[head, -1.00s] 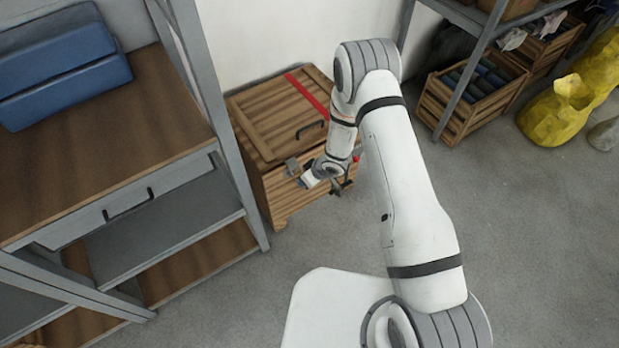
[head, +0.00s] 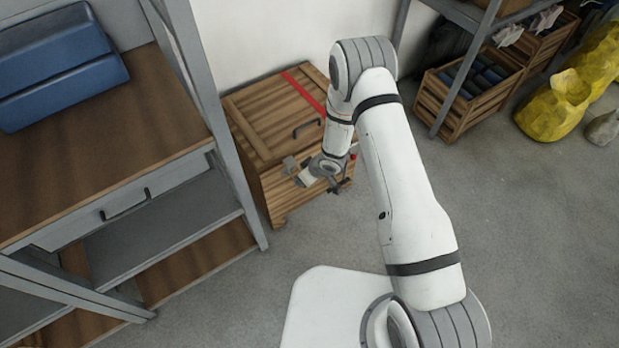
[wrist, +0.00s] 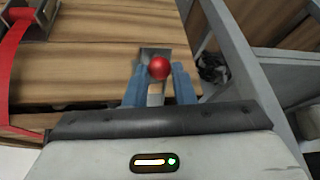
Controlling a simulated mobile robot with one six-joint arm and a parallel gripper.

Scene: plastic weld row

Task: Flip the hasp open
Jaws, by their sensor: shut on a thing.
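A wooden chest (head: 270,135) with a slatted lid stands on the floor by the wall, its lid down. Its metal hasp (head: 291,164) is at the front edge of the lid; in the wrist view the hasp plate (wrist: 154,54) carries a red ball-shaped knob (wrist: 159,68). My gripper (wrist: 160,80) is at the chest's front, with its two blue fingers on either side of the knob, shut on the hasp. In the head view my gripper (head: 300,178) is small, and its fingertips are hard to make out.
A workbench (head: 110,110) with a blue toolbox (head: 60,65) and a grey frame stands close to the chest's left. Wooden crates (head: 470,95) under a shelf and yellow sacks (head: 555,105) are at the right. Grey floor (head: 500,220) is open at the right.

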